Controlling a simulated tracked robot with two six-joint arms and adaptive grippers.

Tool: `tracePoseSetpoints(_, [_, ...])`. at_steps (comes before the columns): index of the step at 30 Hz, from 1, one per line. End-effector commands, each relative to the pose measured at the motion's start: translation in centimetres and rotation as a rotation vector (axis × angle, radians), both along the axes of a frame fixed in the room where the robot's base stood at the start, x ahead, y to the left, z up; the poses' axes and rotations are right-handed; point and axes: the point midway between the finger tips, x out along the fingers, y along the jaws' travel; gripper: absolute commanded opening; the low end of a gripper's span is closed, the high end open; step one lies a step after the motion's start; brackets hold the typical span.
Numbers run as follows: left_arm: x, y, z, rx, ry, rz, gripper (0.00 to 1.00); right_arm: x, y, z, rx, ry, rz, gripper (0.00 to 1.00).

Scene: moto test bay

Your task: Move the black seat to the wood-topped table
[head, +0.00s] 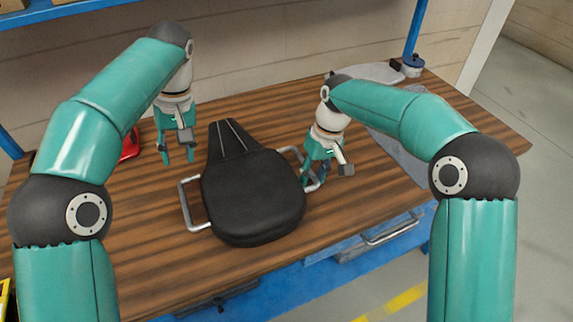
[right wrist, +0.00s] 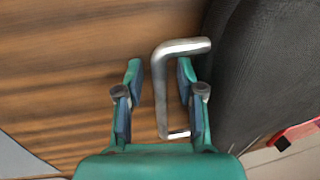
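The black seat (head: 252,200) lies on the wood-topped table (head: 130,245), its narrow end toward the back. A metal handle sticks out from each side: the left handle (head: 187,205) and the right handle (head: 296,153). My right gripper (head: 314,184) is at the right handle. In the right wrist view its open fingers (right wrist: 160,76) stand on either side of the handle bar (right wrist: 161,88), with gaps visible, and the seat (right wrist: 265,75) shows beside them. My left gripper (head: 178,160) is open and empty, pointing down, behind and left of the seat, apart from the left handle.
A red object (head: 130,146) lies at the back left, partly hidden by my left arm. Grey items (head: 400,145) lie on the right part of the table. A blue shelf edge (head: 50,14) runs along the top left. Bare tabletop shows left of the seat.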

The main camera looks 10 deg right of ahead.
Motion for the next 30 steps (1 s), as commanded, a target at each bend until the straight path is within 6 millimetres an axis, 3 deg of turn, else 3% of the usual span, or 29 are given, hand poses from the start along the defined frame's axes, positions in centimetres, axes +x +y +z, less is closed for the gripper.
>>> tracePoseSetpoints(18, [0.0,0.0,0.0,0.0,0.0,-0.001,0.38,0.7,-1.8,10.0,0.001,-0.002,0.0,0.38])
tracePoseSetpoints(30, [0.0,0.0,0.0,0.0,0.0,-0.001,0.38,0.6,-2.1,11.4,0.001,0.001,0.0,0.38])
